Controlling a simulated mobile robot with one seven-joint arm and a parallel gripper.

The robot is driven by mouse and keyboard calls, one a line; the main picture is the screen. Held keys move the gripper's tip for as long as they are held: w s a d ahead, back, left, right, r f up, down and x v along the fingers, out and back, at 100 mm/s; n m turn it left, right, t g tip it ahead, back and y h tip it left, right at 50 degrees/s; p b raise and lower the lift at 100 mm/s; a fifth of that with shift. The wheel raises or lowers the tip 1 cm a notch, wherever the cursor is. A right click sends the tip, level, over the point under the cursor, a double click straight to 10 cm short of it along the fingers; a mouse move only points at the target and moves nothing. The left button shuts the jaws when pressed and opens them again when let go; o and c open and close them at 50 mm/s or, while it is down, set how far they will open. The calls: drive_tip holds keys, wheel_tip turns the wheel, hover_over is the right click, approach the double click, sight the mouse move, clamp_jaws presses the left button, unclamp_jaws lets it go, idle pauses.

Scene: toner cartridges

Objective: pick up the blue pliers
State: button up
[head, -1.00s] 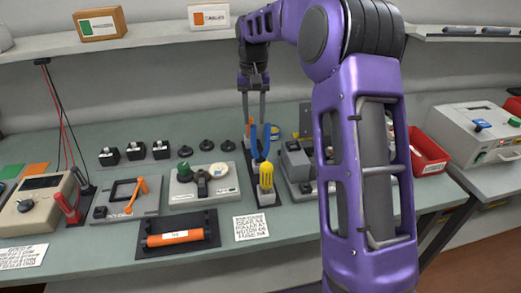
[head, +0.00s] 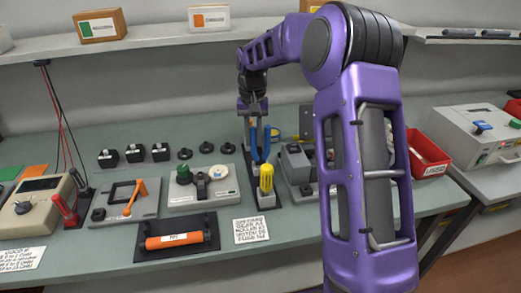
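The blue pliers (head: 254,151) stand upright in a dark holder on the bench, handles up, behind the yellow-handled screwdriver (head: 266,177). My gripper (head: 253,127) points down at the top of the pliers. Its two fingers are spread apart, one on each side of the upper handles, and look open. The fingers partly cover the handles. Whether a finger touches them is too small to tell. The lower part of the pliers is partly hidden by the screwdriver and holder.
A grey device with a green knob (head: 203,189) stands left of the pliers. Grey blocks (head: 297,165) stand close on the right, partly behind my arm. A printed card (head: 251,229) lies in front. A red bin (head: 428,155) stands farther right. A shelf runs above.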

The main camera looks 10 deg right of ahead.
clamp_jaws()
drive_tip(key=shift+r, duration=0.15)
idle(1.1)
